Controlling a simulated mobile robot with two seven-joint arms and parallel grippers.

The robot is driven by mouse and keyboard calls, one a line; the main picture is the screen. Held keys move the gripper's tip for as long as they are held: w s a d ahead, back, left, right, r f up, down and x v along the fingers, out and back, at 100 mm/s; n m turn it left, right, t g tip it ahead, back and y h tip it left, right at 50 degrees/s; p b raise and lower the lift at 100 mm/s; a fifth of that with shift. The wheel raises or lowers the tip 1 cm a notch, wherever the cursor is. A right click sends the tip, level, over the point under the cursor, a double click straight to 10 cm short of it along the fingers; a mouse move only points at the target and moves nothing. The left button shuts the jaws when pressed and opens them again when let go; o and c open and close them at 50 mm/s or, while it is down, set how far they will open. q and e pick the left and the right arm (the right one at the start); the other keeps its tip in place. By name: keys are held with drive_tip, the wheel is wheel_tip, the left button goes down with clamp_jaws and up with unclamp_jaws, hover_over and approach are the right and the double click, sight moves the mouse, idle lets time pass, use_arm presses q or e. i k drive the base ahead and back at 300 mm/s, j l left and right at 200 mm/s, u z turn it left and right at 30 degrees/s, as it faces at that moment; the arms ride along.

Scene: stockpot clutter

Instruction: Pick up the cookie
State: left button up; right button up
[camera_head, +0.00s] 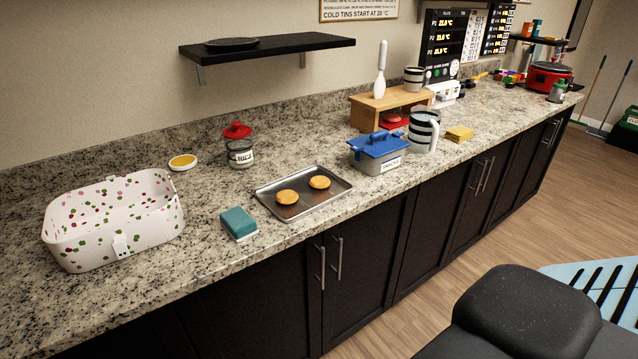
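Two round golden-brown cookies lie flat on a grey metal baking tray (325,204) on the granite counter. The nearer cookie (287,197) is left of the middle of the tray. The other cookie (319,182) is a little farther back and to the right, apart from it. Neither of my grippers is in view, so I cannot see where they are or whether they hold anything.
A teal sponge (238,223) lies just left of the tray. A white speckled basket (115,220) stands at left. A blue-lidded box (378,152) stands right of the tray. A jar (240,154) and a yellow-rimmed lid (183,162) lie behind. A black shelf (267,47) juts from the wall.

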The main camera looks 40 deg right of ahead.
sight(319, 182)
drive_tip(key=i+j, duration=0.1)
drive_tip(key=i, duration=0.25)
drive_tip(key=i+z, duration=0.2)
drive_tip(key=z, duration=1.45)
